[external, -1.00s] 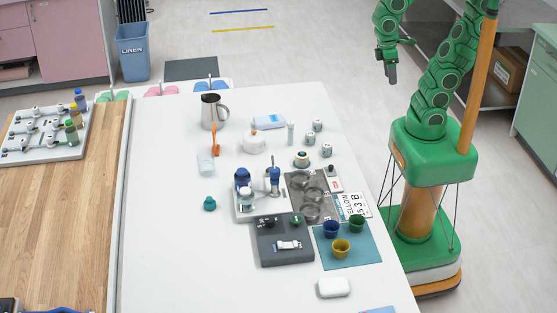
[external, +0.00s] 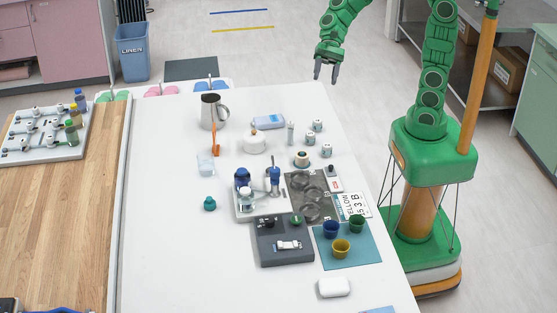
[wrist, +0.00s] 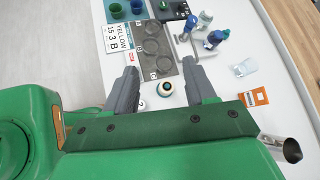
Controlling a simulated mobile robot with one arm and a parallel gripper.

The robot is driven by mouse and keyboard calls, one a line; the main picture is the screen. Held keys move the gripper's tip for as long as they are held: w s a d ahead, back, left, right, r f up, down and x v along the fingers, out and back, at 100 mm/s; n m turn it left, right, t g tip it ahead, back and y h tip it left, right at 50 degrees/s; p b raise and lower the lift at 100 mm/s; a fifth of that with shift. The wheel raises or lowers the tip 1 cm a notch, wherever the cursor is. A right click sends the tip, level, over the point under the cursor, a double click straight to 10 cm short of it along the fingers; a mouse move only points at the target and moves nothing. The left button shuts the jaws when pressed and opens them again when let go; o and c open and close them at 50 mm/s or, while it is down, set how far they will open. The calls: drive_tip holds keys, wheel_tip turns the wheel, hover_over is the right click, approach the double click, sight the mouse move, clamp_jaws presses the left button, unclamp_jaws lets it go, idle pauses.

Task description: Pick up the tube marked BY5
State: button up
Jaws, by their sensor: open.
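I cannot read the mark BY5 on anything in view. A slim pale upright tube (external: 291,133) stands at the back right of the white table, left of several small white labelled jars (external: 317,125). Blue-capped and white-capped bottles stand on a white holder (external: 247,214) mid-table; the bottles (wrist: 215,39) also show in the wrist view. My gripper (external: 326,74) is open and empty, above and beyond the table's back right edge. In the wrist view my gripper (wrist: 160,68) has its fingers wide apart, with a dark-ringed round jar (wrist: 165,88) seen between them.
A metal pitcher (external: 209,112) stands at the back. A dark tray (external: 285,254), a grey panel with rings (external: 296,186), a YELLOW sign (external: 354,205) and a teal mat with cups (external: 368,257) fill the right side. The table's front left (external: 180,260) is clear.

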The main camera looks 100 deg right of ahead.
drive_tip(key=w+d+m+t, duration=0.5)
drive_tip(key=w+d+m, duration=0.25)
drive_tip(key=d, duration=0.35)
approach(289, 134)
drive_tip(key=shift+w+a+f+m, duration=0.25)
drive_tip(key=shift+w+a, duration=0.15)
drive_tip(key=shift+w, duration=0.15)
drive_tip(key=shift+w+a+f+m, duration=0.1)
drive_tip(key=shift+w+a+f, duration=0.1)
drive_tip(key=shift+w+a, duration=0.3)
drive_tip(key=shift+x, duration=3.85)
drive_tip(key=shift+s+a, duration=0.1)
drive_tip(key=shift+s, duration=0.05)
clamp_jaws()
wheel_tip(289, 134, up, 10)
